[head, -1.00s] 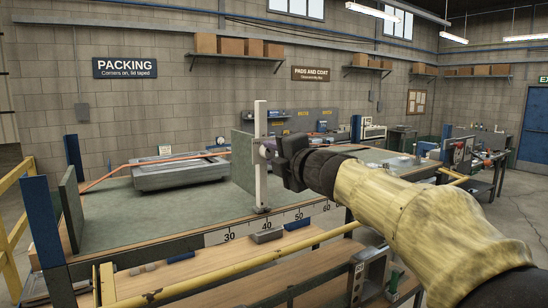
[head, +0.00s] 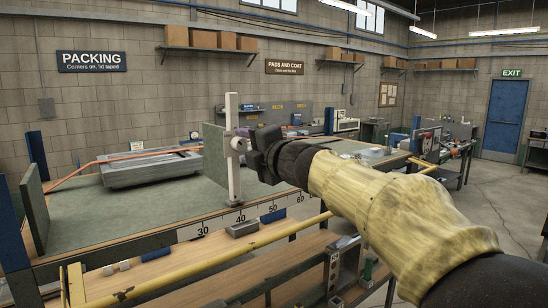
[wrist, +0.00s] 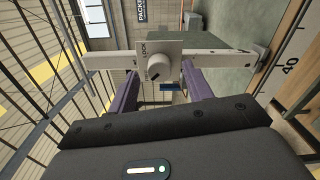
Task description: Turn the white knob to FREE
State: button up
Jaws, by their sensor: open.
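The white knob (wrist: 158,67) shows in the wrist view on a small pale plate (wrist: 145,48) with LOCK lettering, fixed to a white bar (wrist: 106,60). A dark mark shows on the knob's face; the FREE lettering is not readable. In the head view the bar is a white upright post (head: 232,160) at the bench's front edge, and the knob (head: 238,145) is small on its side. My gripper (wrist: 161,77) is open, its purple fingers on either side of the knob. I cannot tell whether they touch it. In the head view my gripper (head: 254,152) is close to the post.
A green upright panel (head: 214,150) stands just behind the post. A numbered ruler strip (head: 235,217) runs along the bench front. A yellow rail (head: 190,262) crosses in front. A grey tray (head: 150,170) lies farther back on the bench.

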jog(key=b+v, duration=0.3)
jog(key=v, duration=1.3)
jog(key=shift+s+d, duration=0.2)
jog(key=shift+f, duration=0.1)
jog(key=w+d+f+m+g+h, duration=0.1)
jog(key=w+d+f+m+h, duration=0.15)
jog(key=f+m, duration=0.5)
jog(key=w+d+f+m+g+h, duration=0.1)
jog(key=d+f+m+h, duration=0.3)
jog(key=f, duration=0.6)
jog(key=w+d+f+m+h, duration=0.1)
jog(key=d+f+m+h, duration=0.15)
jog(key=f+m, duration=0.55)
jog(key=s+f+m+g, duration=0.4)
jog(key=s+f, duration=0.4)
jog(key=f, duration=0.3)
jog(key=s+a+f+m+g+h, duration=0.1)
jog(key=s+f+m+g, duration=0.2)
jog(key=s+f+g, duration=0.3)
notch_tip(320, 180, down, 5)
jog(key=s, duration=0.3)
jog(key=shift+a+m, duration=0.2)
jog(key=shift+m, duration=0.15)
